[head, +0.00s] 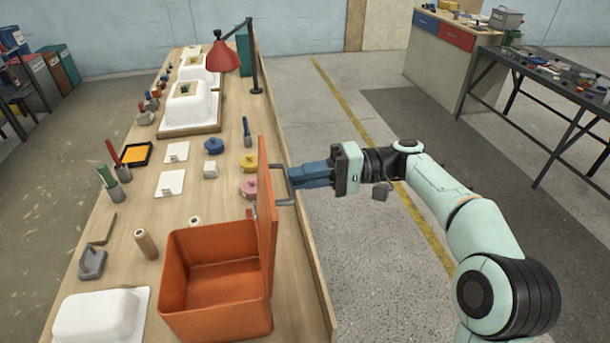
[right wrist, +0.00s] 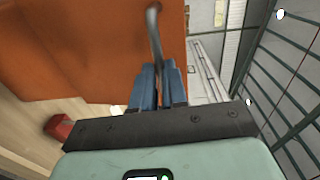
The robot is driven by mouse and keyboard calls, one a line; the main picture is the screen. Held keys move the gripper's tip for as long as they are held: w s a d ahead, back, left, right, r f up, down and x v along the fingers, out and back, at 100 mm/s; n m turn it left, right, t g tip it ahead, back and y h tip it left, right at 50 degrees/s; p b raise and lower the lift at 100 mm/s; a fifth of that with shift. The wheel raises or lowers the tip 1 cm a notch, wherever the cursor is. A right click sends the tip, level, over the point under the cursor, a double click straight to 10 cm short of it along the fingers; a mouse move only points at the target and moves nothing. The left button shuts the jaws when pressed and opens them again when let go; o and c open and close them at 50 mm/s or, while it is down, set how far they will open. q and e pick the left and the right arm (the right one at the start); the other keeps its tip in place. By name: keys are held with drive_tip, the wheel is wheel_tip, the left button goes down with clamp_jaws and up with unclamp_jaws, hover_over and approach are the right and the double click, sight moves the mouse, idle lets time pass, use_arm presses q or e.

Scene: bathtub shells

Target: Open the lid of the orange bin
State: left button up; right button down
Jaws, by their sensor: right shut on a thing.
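The orange bin (head: 208,313) stands near the front end of the wooden table, and its empty inside shows. Its lid (head: 267,225) stands upright along the bin's right side. A grey metal handle (head: 283,202) sticks out from the lid's outer face. My right gripper (head: 291,177) reaches in from the right and is shut on this handle. In the right wrist view the blue fingers (right wrist: 157,85) close around the handle (right wrist: 154,35), with the orange lid (right wrist: 85,50) behind. My left gripper is not in view.
White tub shells (head: 187,105) stand at the back, and another (head: 98,315) lies left of the bin. A wooden cylinder (head: 146,244), a grey block (head: 92,262) and small coloured parts lie on the table (head: 130,205). A red lamp (head: 222,56) stands behind.

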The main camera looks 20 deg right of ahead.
drive_tip(key=shift+f, duration=0.85)
drive_tip(key=c, duration=1.2)
unclamp_jaws()
drive_tip(key=shift+a, duration=0.15)
drive_tip(key=shift+o, duration=0.2)
drive_tip(key=shift+a+r, duration=0.1)
drive_tip(key=shift+r, duration=0.15)
drive_tip(key=p+v, duration=0.1)
drive_tip(key=v, duration=1.2)
drive_tip(key=shift+d, duration=0.25)
drive_tip(key=shift+r, duration=0.1)
